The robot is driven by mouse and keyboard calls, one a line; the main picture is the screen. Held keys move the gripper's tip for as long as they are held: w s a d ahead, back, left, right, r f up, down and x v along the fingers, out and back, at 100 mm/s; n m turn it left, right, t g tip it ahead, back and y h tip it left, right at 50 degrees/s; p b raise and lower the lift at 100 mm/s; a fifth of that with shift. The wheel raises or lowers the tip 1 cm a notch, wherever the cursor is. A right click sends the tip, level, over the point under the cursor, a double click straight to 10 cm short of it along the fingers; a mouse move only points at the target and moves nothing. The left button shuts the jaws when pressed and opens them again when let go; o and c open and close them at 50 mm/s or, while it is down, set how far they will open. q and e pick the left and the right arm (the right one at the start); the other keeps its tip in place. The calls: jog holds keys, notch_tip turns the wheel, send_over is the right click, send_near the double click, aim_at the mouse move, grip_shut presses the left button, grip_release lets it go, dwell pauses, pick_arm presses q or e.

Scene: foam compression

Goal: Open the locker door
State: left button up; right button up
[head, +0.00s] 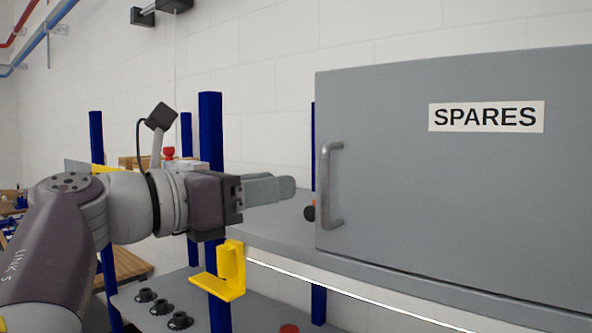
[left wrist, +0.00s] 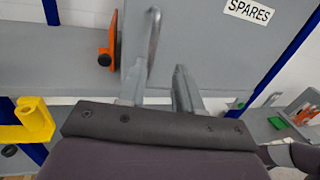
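The grey locker door (head: 480,190) carries a "SPARES" label (head: 487,116) and appears closed. Its upright metal bar handle (head: 334,185) is near the door's left edge. The handle also shows in the left wrist view (left wrist: 154,38), just beyond the left-hand finger. My left gripper (head: 280,188) points at the handle from the left in the head view, with a gap between fingertips and handle. In the left wrist view its fingers (left wrist: 160,75) are apart with nothing between them. My right gripper is not in view.
The locker stands on a grey shelf (head: 276,226) with blue posts (head: 211,130). A yellow bracket (head: 231,270) is just below my left gripper. An orange-and-black item (left wrist: 107,45) sits beside the locker. Black round parts (head: 162,307) lie on the lower shelf.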

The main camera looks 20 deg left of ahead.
aim_at(321, 179)
pick_arm(q)
jog(key=p+x, duration=0.2)
jog(key=x, duration=0.1)
jog(key=p+x, duration=0.2)
jog(key=x, duration=0.2)
jog(key=p+x, duration=0.2)
jog(key=x, duration=0.1)
jog(key=shift+w+a+f, duration=0.1)
jog(key=shift+w+a, duration=0.1)
jog(key=shift+w, duration=0.35)
jog(key=shift+w+d, duration=0.1)
jog(key=shift+w, duration=0.1)
jog(key=shift+s+a, duration=0.1)
jog(key=shift+a, duration=0.15)
jog(key=shift+d, duration=0.15)
grip_shut()
